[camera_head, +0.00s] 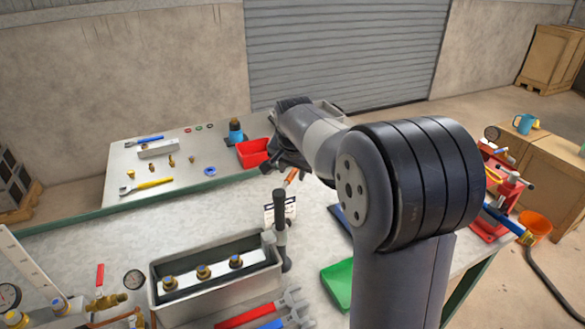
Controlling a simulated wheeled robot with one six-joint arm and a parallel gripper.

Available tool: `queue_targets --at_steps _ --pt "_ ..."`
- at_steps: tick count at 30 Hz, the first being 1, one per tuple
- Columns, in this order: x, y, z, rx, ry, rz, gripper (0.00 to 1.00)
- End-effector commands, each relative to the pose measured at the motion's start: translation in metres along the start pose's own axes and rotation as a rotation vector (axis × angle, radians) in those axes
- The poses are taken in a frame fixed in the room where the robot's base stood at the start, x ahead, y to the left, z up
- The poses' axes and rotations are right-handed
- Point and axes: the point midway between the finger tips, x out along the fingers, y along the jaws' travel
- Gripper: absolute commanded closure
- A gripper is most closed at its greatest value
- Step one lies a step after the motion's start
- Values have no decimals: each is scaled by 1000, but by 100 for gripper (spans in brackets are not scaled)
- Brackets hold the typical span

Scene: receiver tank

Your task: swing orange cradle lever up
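An orange lever (291,177) shows as a short slanted piece just below my gripper, above a small white plate (273,214) on the workbench. Its upper end reaches close to the gripper, and the arm hides part of the area around it. I cannot tell whether they touch. My gripper (283,160) is dark and points down, partly covered by my own wrist. Its fingertips are too small and dark to show whether they are open or shut.
A dark upright post (281,225) stands beside the plate. A grey metal box (217,283) with brass fittings is in front. A red bin (252,153) sits on the rear table. A green tray (338,282) lies front right. The bench left of the plate is clear.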

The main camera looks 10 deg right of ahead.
Motion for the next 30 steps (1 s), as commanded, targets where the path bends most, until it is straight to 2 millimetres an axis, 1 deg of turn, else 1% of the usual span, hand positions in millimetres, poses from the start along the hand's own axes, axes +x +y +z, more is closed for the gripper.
queue_targets --at_steps 9,23,30 --pt "3 0 0 0 1 0 63" --pt "2 0 0 -1 0 0 100" --pt "2 0 0 -1 0 0 100"
